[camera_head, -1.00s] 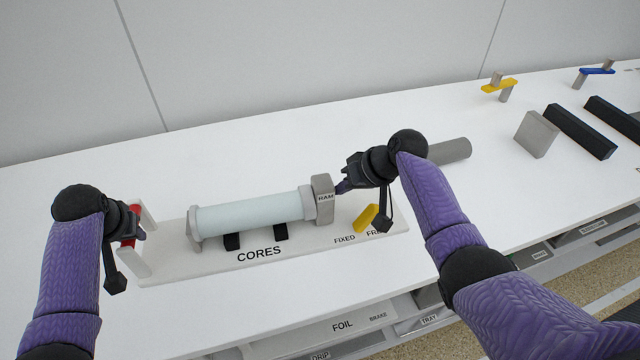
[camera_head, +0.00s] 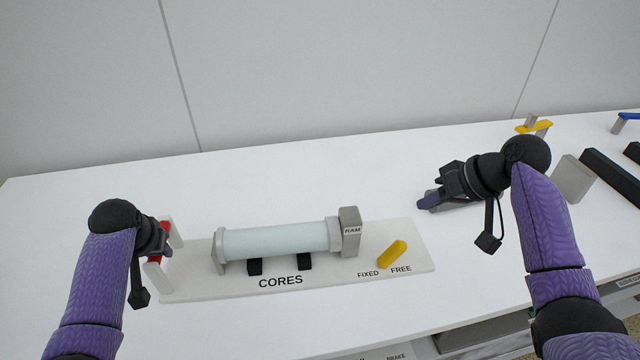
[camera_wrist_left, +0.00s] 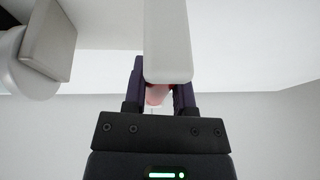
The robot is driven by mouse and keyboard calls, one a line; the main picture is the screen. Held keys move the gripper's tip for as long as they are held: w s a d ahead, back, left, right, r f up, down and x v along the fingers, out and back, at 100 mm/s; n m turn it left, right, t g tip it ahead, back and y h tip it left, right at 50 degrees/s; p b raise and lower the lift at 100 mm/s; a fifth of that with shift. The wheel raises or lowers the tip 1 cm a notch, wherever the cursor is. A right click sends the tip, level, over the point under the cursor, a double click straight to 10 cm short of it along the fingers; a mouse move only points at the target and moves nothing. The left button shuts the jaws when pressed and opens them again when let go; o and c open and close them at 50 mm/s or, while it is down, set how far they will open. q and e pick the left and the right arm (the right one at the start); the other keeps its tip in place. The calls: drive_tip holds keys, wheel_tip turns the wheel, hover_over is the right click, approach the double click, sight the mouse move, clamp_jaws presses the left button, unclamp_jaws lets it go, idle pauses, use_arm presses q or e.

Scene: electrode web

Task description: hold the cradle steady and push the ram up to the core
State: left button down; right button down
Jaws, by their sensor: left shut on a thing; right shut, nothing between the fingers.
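The cradle (camera_head: 200,288) is a pale board marked CORES on the table. The core (camera_head: 275,241), a pale blue-white cylinder, lies over two black rests. The grey ram block (camera_head: 350,245), marked RAM, stands at the core's right end, and a grey collar there appears to meet it. My left gripper (camera_head: 163,242) is shut on the red handle bar (camera_head: 154,259) at the cradle's left end. In the left wrist view, the fingers (camera_wrist_left: 158,95) grip it behind a white post. My right gripper (camera_head: 425,203) is shut and empty, right of the ram and apart from it.
A yellow lever (camera_head: 391,254) sits on the cradle by the FIXED and FREE labels. A grey block (camera_head: 573,178) and black bars (camera_head: 610,180) stand on the right of the table. The table (camera_head: 90,190) is clear behind the cradle.

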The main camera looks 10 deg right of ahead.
use_arm(q)
drive_tip(key=shift+s+d+f, duration=0.1)
drive_tip(key=shift+s+f, duration=0.05)
drive_tip(key=shift+f, duration=0.15)
drive_tip(key=shift+c, duration=1.7)
unclamp_jaws()
drive_tip(key=shift+w+r, duration=0.15)
drive_tip(key=shift+w, duration=0.05)
drive_tip(key=shift+s, duration=0.1)
